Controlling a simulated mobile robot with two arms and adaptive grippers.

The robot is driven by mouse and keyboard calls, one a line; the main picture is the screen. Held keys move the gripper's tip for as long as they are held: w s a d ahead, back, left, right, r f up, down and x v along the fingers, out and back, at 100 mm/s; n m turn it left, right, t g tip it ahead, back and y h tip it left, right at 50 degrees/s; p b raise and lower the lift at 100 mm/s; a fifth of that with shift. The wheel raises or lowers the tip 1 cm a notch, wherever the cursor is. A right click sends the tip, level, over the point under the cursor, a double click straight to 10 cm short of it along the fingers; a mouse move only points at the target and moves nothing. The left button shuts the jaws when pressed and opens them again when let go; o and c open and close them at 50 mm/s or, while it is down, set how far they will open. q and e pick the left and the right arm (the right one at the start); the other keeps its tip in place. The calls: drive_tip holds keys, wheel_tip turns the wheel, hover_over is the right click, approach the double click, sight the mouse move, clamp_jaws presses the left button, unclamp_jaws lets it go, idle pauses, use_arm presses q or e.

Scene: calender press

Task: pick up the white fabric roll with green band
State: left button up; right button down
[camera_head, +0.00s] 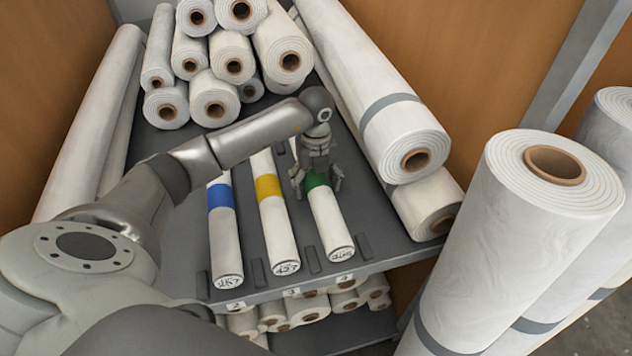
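The white fabric roll with green band (329,222) lies on the dark shelf (381,235), rightmost of three banded rolls, its labelled end toward me. My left gripper (317,187) is above it at the green band (317,180). The fingers are spread, one on each side of the band, and look open. I cannot tell whether they touch the roll. The gripper and arm hide the roll's far part. My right gripper is not in view.
A blue-banded roll (223,235) and a yellow-banded roll (277,226) lie to the left. Plain rolls (214,98) are stacked at the back. Large rolls (384,98) line the shelf's right side. Big upright rolls (500,240) stand at the right front.

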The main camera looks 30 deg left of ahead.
use_arm(q)
drive_tip(key=c, duration=1)
drive_tip(key=shift+c, duration=0.7)
drive_tip(key=shift+r, duration=0.2)
